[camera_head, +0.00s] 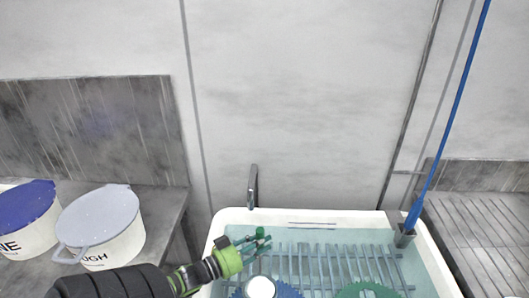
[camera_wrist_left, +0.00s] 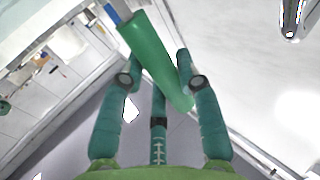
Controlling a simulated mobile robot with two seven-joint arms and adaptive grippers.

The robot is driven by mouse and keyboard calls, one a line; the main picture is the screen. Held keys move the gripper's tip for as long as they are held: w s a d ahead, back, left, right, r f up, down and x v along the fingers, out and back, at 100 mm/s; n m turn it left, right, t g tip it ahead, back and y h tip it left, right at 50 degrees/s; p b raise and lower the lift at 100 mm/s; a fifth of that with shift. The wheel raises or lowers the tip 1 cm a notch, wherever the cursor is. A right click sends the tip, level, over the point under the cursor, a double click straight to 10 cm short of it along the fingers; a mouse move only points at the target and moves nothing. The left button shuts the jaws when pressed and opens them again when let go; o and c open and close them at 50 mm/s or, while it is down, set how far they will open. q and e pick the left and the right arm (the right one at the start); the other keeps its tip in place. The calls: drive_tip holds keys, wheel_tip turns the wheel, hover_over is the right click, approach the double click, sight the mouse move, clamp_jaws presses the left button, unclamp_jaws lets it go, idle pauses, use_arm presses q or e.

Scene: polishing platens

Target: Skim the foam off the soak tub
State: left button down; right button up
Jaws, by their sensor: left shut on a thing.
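The soak tub (camera_head: 435,262) is a white basin of pale clear water, with a slatted rack (camera_head: 318,262) inside. A round white thing (camera_head: 260,288) sits over a blue toothed disc at the tub's front; I cannot tell whether it is foam. My left gripper (camera_head: 262,240) is over the tub's back left part. In the left wrist view its teal fingers (camera_wrist_left: 155,68) are closed around a green cylindrical handle (camera_wrist_left: 160,62), which runs diagonally between them. A blue part shows at the handle's upper end; the tool's far end is hidden. My right gripper is not in view.
A grey tap (camera_head: 253,187) stands behind the tub. A long blue pole (camera_head: 455,110) leans in a grey holder (camera_head: 404,237) at the tub's right rim. Two lidded pots, one blue-lidded (camera_head: 25,205) and one grey-lidded (camera_head: 97,213), stand on the left counter. A ribbed drainboard (camera_head: 485,235) is right.

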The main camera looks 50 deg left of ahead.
use_arm(q)
drive_tip(key=s+d+p, duration=0.6)
drive_tip(key=s+d, duration=0.3)
drive_tip(key=d, duration=0.1)
drive_tip(key=shift+s, duration=0.4)
idle(0.4)
